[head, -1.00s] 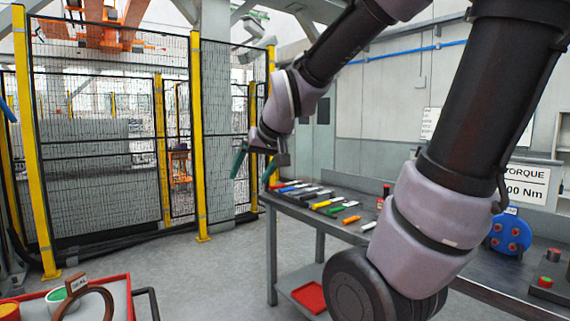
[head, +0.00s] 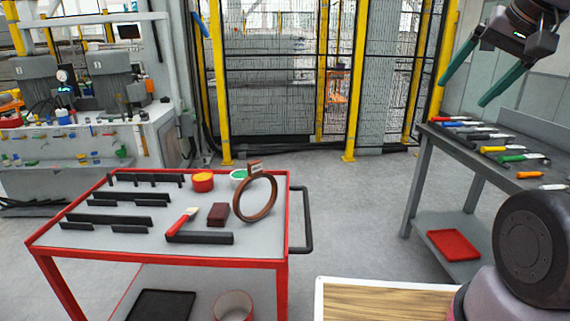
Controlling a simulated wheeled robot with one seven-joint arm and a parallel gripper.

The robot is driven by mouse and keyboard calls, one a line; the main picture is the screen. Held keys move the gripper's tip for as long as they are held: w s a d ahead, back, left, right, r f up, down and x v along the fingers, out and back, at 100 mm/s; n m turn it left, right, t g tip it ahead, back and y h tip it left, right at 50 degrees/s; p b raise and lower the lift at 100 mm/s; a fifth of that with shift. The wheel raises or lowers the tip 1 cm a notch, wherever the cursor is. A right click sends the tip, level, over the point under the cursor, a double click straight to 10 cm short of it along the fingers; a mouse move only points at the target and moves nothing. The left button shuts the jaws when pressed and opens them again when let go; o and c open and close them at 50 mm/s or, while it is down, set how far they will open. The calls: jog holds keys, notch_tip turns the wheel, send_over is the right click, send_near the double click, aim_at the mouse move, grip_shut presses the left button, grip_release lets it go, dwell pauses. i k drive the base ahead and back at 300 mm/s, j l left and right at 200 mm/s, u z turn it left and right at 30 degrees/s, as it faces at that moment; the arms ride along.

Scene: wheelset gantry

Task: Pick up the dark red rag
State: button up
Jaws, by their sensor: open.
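The dark red rag (head: 218,213) is a small folded stack on the grey top of the red-framed cart (head: 110,248), left of centre in the head view. A brush with a red handle (head: 181,222) lies to its left, and a brown ring (head: 258,198) stands upright to its right. A black bar (head: 205,238) lies just in front of it. My gripper (head: 482,86) is at the upper right, high up and far from the rag. Its two green fingers are apart, with nothing between them.
A workbench (head: 425,165) with several coloured tools stands at the right, a red tray (head: 454,245) on its lower shelf. A wooden-topped surface (head: 385,302) is at the bottom centre. The cart's black handle (head: 306,220) juts right. Open floor lies between cart and workbench.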

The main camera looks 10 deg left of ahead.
aim_at(218, 216)
jog(key=u, duration=2.85)
jog(key=z, duration=1.6)
jog(key=i+j+z, duration=0.25)
jog(key=i+j, duration=0.2)
jog(key=j, duration=0.15)
